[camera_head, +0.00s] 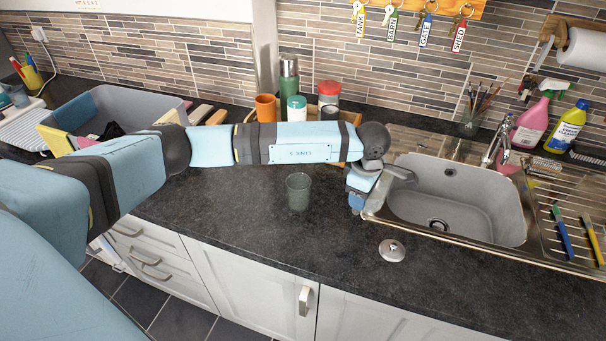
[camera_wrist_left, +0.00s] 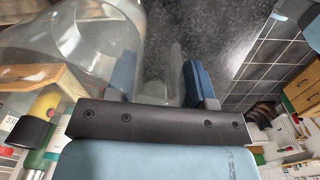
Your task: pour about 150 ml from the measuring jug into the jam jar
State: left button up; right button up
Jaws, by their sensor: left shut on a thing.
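The jam jar (camera_head: 298,192) is a small clear, dark-looking glass that stands upright on the black worktop, left of the sink. My left arm reaches across behind it, and my left gripper (camera_head: 358,198) hangs to the right of the jar, by the sink's left rim. In the left wrist view a large clear vessel, the measuring jug (camera_wrist_left: 85,40), fills the upper left. Its clear handle lies between the two blue fingers, which are shut on it. I cannot make out the jug's outline or its liquid level in the head view. My right gripper is not in view.
A round metal lid (camera_head: 392,250) lies on the worktop near the front edge. The sink (camera_head: 455,200) is at the right. A green flask (camera_head: 288,78), an orange cup (camera_head: 265,107) and a red-lidded jar (camera_head: 329,100) stand behind my arm. The worktop around the jar is clear.

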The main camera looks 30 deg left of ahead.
pick_arm(q)
jog(key=shift+w+d+f+n+g+y+p, duration=0.2)
jog(key=shift+d+n+p, duration=0.75)
jog(key=shift+n, duration=2.4)
jog(key=shift+w+d+f+n+p, duration=0.4)
jog(key=shift+n+p, duration=0.9)
jog(key=shift+n, duration=2.1)
jog(key=shift+w+d+f+n+g+y+p, duration=0.1)
jog(key=shift+w+d+n+p, duration=0.65)
jog(key=shift+n, duration=2.6)
jog(key=shift+s+r+p, duration=0.1)
jog(key=shift+s+p, duration=0.25)
jog(key=shift+p, duration=0.05)
jog(key=s+a+r+t+h, duration=0.1)
jog(key=a+r+h, duration=0.6)
jog(key=a+h, duration=0.1)
jog(key=shift+s+t+h, duration=0.2)
jog(key=shift+t+h, duration=0.2)
jog(key=shift+h, duration=0.2)
jog(key=shift+a, duration=0.1)
jog(key=shift+a+r+h, duration=0.3)
jog(key=shift+r+h, duration=0.25)
jog(key=shift+h, duration=0.05)
